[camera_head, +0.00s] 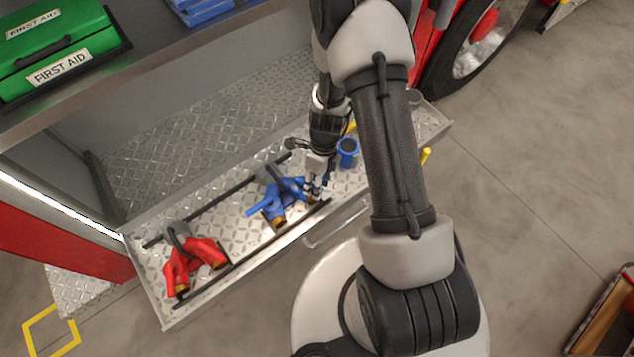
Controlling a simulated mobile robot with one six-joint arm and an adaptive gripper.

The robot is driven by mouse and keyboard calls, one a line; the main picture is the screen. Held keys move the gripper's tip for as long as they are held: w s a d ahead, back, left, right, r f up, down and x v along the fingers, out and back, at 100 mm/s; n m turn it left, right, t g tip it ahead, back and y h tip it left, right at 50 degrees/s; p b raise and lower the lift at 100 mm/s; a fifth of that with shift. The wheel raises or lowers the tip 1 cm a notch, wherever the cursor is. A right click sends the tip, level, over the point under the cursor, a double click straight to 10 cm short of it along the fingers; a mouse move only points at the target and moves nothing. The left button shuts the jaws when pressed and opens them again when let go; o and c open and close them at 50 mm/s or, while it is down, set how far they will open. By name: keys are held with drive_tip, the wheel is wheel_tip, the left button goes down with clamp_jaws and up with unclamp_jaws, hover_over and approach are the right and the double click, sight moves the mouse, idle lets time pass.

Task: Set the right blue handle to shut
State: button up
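A blue forked fitting (274,200) with brass-coloured ends lies on the diamond-plate bumper tray. It has a blue handle (257,209) sticking out to its left. My gripper (316,193) points down at the right end of this fitting, close to or touching it. The fingers are small here and overlap the blue parts, so I cannot tell whether they are open or closed on anything. The right blue handle cannot be clearly told apart beside the fingers, and its position is unclear.
A red forked fitting (192,262) lies on the tray to the left. A blue cup-like part (348,150) stands right of my gripper. Dark rails (218,213) run along the tray. A green first aid box (55,48) sits on a shelf above. A wheel (478,45) is at upper right.

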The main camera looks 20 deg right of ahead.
clamp_jaws()
idle(0.3)
idle(0.4)
